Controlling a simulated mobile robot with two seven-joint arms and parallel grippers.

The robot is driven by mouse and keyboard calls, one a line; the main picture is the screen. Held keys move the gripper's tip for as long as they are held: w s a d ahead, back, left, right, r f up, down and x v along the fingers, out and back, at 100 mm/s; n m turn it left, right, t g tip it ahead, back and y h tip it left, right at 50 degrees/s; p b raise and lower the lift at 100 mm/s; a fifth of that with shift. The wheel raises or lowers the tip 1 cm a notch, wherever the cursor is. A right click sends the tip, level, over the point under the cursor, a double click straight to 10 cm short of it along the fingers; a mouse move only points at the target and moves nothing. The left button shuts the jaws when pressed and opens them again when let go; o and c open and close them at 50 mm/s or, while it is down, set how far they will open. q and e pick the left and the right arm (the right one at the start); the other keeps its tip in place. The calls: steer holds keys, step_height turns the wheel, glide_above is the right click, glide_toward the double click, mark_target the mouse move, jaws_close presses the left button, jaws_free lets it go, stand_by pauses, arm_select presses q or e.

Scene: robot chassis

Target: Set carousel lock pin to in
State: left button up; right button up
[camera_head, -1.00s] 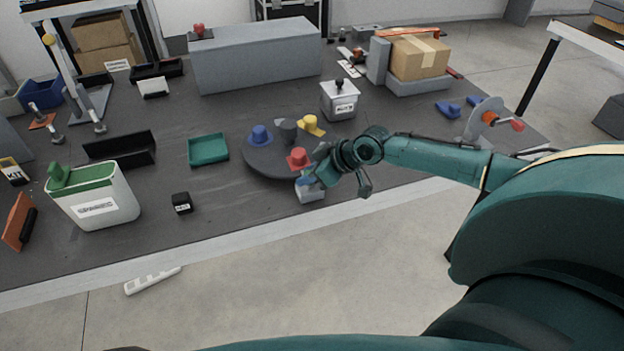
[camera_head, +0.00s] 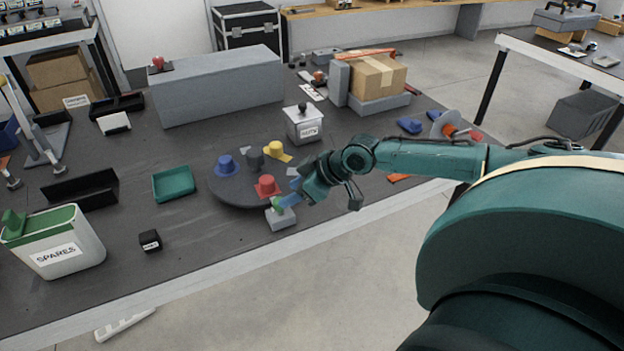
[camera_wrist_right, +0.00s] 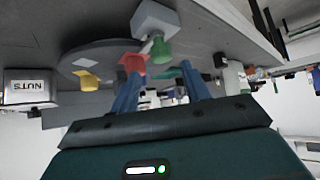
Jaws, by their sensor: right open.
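The carousel (camera_head: 226,195) is a dark round disc on the bench. A small grey block (camera_head: 281,220) with a green knob (camera_head: 277,203) sits at its front edge; I take these for the lock pin housing and pin. How far in the pin sits, I cannot tell. My right gripper (camera_head: 291,186) is open, its blue fingers just beside the knob. In the right wrist view, the grey block (camera_wrist_right: 156,17) and green knob (camera_wrist_right: 160,49) appear just beyond the open right gripper (camera_wrist_right: 162,76), with nothing held. My left gripper is out of view.
The carousel carries blue (camera_head: 227,166), red (camera_head: 267,185) and yellow (camera_head: 276,151) hat-shaped pieces and a dark grey one (camera_head: 255,159). A nuts box (camera_head: 304,124) stands behind, a green tray (camera_head: 173,184) to the left. Bare bench lies left of the grey block.

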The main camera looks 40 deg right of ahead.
steer(key=v, duration=0.7)
steer(key=shift+r, duration=0.1)
stand_by(0.4)
steer(key=s+a+f+m+t+p, duration=0.1)
steer(key=s+a+f, duration=0.3)
steer(key=a, duration=0.3)
steer(key=s+a+f+m+t+p, duration=0.1)
steer(key=s+a+f, duration=0.4)
steer(key=a+f, duration=0.1)
steer(key=s+a+f+m+h+p, duration=0.1)
steer(key=s+a+f, duration=0.4)
steer(key=a, duration=0.3)
steer(key=shift+a+t, duration=0.35)
steer(key=shift+t, duration=0.05)
steer(key=shift+s+d+f, duration=0.1)
steer(key=shift+s+f, duration=0.1)
steer(key=shift+s, duration=0.05)
steer(key=shift+c, duration=0.5)
